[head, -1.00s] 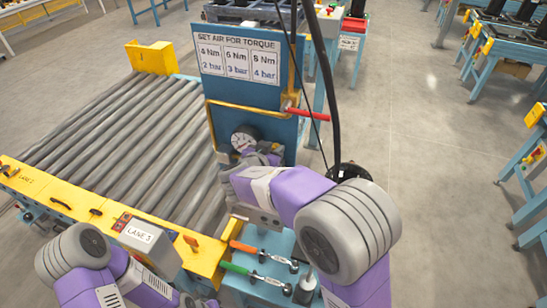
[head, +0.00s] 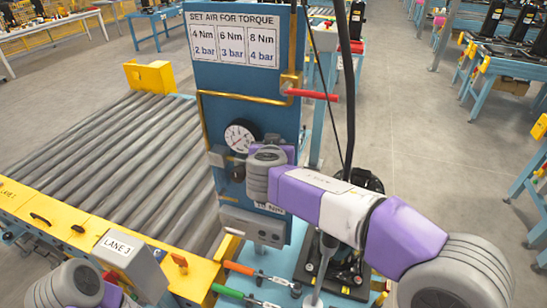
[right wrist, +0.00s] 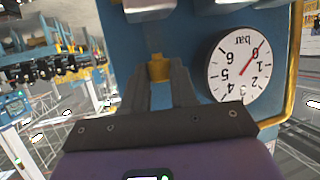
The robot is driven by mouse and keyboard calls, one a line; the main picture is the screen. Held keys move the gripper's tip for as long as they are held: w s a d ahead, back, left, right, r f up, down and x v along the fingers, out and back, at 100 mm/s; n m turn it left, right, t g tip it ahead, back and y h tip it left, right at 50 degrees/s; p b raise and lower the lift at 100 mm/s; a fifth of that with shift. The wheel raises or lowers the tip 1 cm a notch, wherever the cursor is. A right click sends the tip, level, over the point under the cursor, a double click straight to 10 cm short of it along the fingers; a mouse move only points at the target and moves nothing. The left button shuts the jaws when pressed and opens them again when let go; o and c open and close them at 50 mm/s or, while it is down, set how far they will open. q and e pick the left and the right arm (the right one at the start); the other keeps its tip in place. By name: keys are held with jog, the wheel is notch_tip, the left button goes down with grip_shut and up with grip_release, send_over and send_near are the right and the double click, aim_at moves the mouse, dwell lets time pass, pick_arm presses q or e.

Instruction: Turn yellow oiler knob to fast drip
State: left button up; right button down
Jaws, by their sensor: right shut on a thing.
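The yellow oiler knob (right wrist: 159,68) shows in the right wrist view between the fingertips of my right gripper (right wrist: 161,77), which is shut on it. In the head view the knob and fingertips are hidden behind my right wrist at the blue panel (head: 232,84). The round white pressure gauge (head: 240,136) is beside the wrist. It also shows upside down in the right wrist view (right wrist: 237,68), with its red needle near 0. Part of my left arm shows at the bottom left of the head view, but its gripper is out of view.
A red lever (head: 312,95) sticks out from the panel's right edge, with a yellow pipe (head: 240,97) beside it. Orange (head: 240,268) and green (head: 229,292) handled tools lie below. A roller conveyor (head: 110,150) is on the left.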

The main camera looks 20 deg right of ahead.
jog(key=shift+f+n+y+b, duration=0.1)
jog(key=shift+n+y+b, duration=0.2)
jog(key=shift+n+y, duration=0.15)
jog(key=c, duration=1.2)
grip_release()
jog(key=shift+v, duration=3.85)
jog(key=shift+o, duration=0.2)
jog(key=shift+f, duration=0.1)
